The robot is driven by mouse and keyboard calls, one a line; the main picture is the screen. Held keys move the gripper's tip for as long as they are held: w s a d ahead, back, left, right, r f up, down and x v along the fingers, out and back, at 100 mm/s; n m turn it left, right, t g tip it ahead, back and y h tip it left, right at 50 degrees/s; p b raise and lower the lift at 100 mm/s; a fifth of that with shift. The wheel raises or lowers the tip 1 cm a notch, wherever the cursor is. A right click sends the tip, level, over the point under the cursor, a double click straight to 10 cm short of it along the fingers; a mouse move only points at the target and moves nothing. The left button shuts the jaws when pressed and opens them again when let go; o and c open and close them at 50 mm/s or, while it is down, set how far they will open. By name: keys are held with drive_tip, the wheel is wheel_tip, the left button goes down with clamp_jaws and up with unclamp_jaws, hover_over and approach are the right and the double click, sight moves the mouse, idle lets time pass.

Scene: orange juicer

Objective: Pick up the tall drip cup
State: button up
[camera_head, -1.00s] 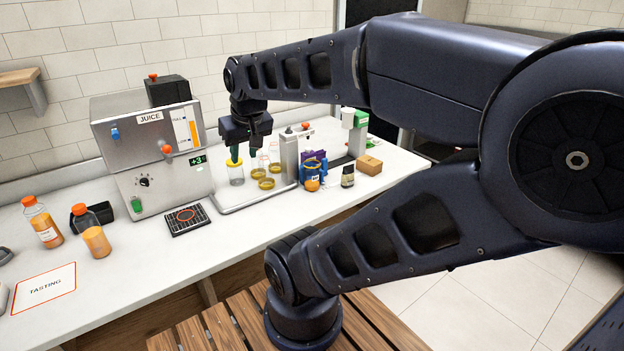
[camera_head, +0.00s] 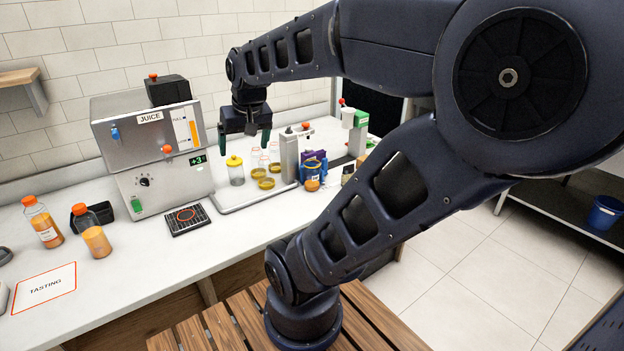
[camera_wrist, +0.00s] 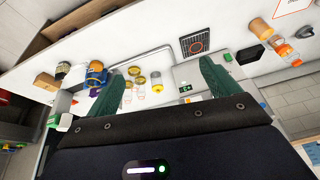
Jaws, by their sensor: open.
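I cannot tell for sure which is the tall drip cup. My gripper (camera_head: 245,141) is open and empty above this group, its green fingers spread wide. In the wrist view the jars lie between and below the fingers (camera_wrist: 166,78).
The steel juice machine (camera_head: 150,155) stands close on the left. A grey upright post (camera_head: 289,158) rises right of the cups, with an orange-filled jar (camera_head: 312,176) beyond. The front counter is partly clear.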

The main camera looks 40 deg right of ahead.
drive_tip(key=w+d+f+m+g, duration=0.1)
drive_tip(key=w+d+m, duration=0.4)
drive_tip(key=w+d, duration=0.45)
drive_tip(key=m+g, duration=0.3)
drive_tip(key=m, duration=1)
approach(312, 163)
wheel_tip(312, 163, up, 3)
drive_tip(key=s+a, duration=0.2)
drive_tip(key=shift+s+f, duration=0.15)
drive_tip(key=shift+f, duration=5.65)
drive_tip(key=c, duration=1.4)
